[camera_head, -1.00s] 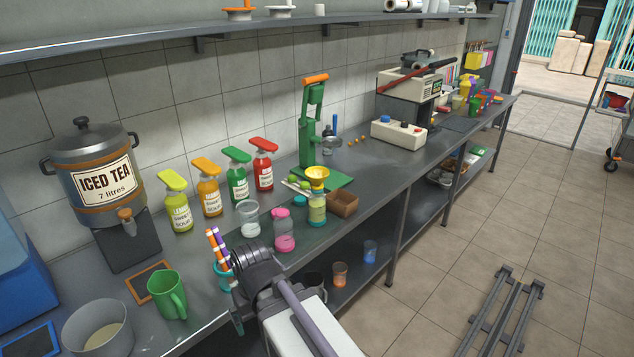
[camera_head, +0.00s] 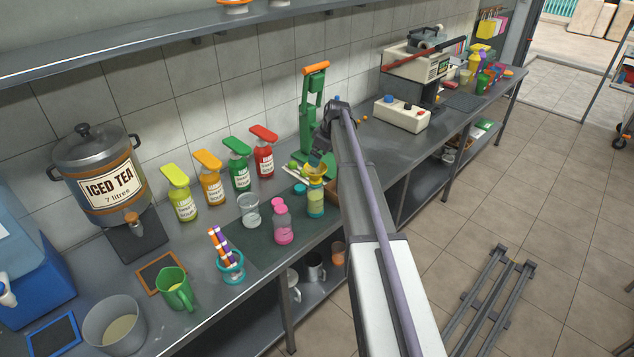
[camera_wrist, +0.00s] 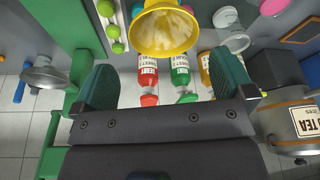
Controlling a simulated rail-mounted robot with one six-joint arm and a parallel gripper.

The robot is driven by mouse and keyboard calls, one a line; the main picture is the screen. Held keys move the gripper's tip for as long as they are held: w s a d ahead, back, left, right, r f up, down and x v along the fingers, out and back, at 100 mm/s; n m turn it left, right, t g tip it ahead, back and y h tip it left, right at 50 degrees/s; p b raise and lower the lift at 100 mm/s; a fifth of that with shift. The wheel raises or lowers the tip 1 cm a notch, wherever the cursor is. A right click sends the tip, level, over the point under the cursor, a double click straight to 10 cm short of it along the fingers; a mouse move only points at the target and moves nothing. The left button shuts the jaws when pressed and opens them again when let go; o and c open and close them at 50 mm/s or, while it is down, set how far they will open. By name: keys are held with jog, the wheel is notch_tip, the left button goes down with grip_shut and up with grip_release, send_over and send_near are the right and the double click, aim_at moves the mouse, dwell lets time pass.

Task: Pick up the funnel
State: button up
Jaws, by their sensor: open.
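The yellow funnel (camera_head: 316,171) sits on top of a jar with yellowish and teal contents (camera_head: 316,200) near the front of the counter. In the wrist view the funnel (camera_wrist: 165,30) shows its wide round mouth, just beyond the fingertips and roughly centred between them. My gripper (camera_head: 321,158) is at the funnel in the head view, partly overlapping its upper edge. In the wrist view my gripper (camera_wrist: 160,72) has its two green fingers wide apart with nothing between them. The funnel's spout is hidden.
A green hand press (camera_head: 312,110) stands behind the gripper. A pink bottle (camera_head: 283,222) and a clear cup (camera_head: 249,210) stand left of the jar. Squash bottles (camera_head: 238,170) line the wall. Green limes (camera_wrist: 113,30) lie beside the funnel.

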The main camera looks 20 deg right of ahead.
aim_at(315, 178)
jog(key=b+x, duration=0.1)
jog(key=x, duration=0.1)
jog(key=shift+a+f, duration=0.1)
jog(key=shift+f, duration=0.2)
jog(key=shift+a+r, duration=0.1)
jog(key=b+x, duration=0.5)
jog(key=shift+r+p, duration=0.1)
jog(key=shift+p, duration=0.2)
jog(key=c, duration=0.7)
